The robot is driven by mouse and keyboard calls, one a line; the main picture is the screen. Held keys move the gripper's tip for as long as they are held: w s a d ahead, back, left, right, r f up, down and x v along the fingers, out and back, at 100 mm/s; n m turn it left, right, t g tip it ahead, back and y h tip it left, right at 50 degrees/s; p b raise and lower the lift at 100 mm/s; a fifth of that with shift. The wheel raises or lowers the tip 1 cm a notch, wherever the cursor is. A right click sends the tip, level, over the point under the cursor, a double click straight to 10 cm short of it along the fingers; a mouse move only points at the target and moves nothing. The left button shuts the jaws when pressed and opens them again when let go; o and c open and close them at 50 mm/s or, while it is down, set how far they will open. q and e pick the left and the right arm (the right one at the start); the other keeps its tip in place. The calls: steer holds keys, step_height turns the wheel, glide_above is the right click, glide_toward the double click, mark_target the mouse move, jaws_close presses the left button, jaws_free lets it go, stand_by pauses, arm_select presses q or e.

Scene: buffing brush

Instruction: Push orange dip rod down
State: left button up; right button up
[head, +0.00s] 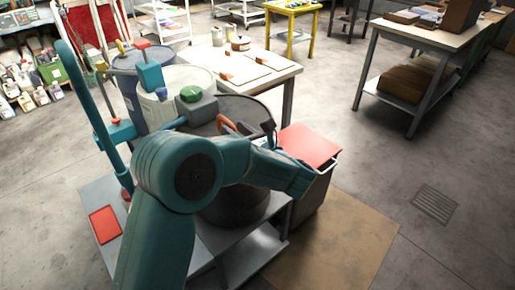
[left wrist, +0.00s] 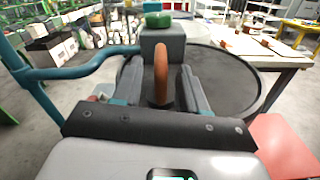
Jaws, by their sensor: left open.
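An orange curved rod (head: 226,123) rises beside a grey box with a green button (head: 190,93) on the rim of a dark round drum (head: 245,105). In the left wrist view the orange rod (left wrist: 160,68) stands between the two dark fingers of my left gripper (left wrist: 161,80). The fingers are apart, with space on both sides of the rod. In the head view my left gripper (head: 264,136) is at the right of the rod, partly hidden by my arm. The rod's lower end is hidden. My right gripper is in neither view.
A red-lidded bin (head: 308,145) is at the right. A white table (head: 262,68) stands behind.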

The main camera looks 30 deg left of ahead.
arm_select(q)
steer(key=v, duration=1)
steer(key=shift+s+d, duration=0.15)
steer(key=shift+d, duration=0.15)
steer(key=shift+f, duration=0.15)
steer(key=shift+f, duration=0.1)
steer(key=s+f+n+g+h+p, duration=0.15)
steer(key=s+f+g+h, duration=0.35)
steer(key=f, duration=0.7)
steer(key=s+f+n+g+h, duration=0.2)
steer(key=s+f+h, duration=0.3)
steer(key=f, duration=0.6)
steer(key=s+d+f+n+h+p, duration=0.1)
steer(key=s+d+f+n+h, duration=0.3)
steer(key=n, duration=0.7)
steer(key=s+d+f+n+h+p, duration=0.2)
steer(key=s+d+f+n+h, duration=0.3)
steer(key=s+n, duration=0.4)
steer(key=shift+d+f+n+t+h, duration=0.3)
steer(key=shift+f+n+h, duration=0.35)
steer(key=shift+n, duration=1.1)
